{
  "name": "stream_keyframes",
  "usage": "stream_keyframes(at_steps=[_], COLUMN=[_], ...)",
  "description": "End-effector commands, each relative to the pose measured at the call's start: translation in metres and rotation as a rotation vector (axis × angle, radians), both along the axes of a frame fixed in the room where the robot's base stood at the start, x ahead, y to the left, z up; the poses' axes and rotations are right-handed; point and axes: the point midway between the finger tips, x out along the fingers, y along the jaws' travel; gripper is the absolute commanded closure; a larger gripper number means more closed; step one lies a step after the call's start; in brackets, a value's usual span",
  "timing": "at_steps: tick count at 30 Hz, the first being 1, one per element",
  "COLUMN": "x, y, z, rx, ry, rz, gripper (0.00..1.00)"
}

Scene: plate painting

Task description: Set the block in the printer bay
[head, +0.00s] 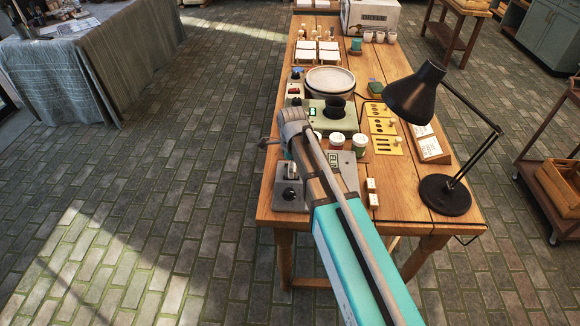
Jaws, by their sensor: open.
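Two small whitish blocks (372,192) lie on the wooden table just right of my arm, one behind the other. I cannot tell for certain which is the task's block. A grey machine (291,193) with a dark knob and a small green display stands at the table's front left, partly hidden by my arm. It may be the printer, but its bay cannot be made out. My gripper (266,143) is small in view at the table's left edge, apart from the blocks. It is open, and I see nothing in it.
A black desk lamp (447,195) stands at the table's (405,208) front right. White-lidded jars (336,140), yellow stencil plates (381,126) and a pale green machine (318,115) stand mid-table. A round plate (330,79) lies behind them. Some bare wood shows at the front.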

Motion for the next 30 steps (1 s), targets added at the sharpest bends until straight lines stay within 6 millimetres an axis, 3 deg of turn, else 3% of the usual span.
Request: stream_keyframes(at_steps=[30], x=[0.0], y=[0.0], z=[0.079], rx=[0.0], ry=[0.0], rz=[0.001], gripper=[0.01])
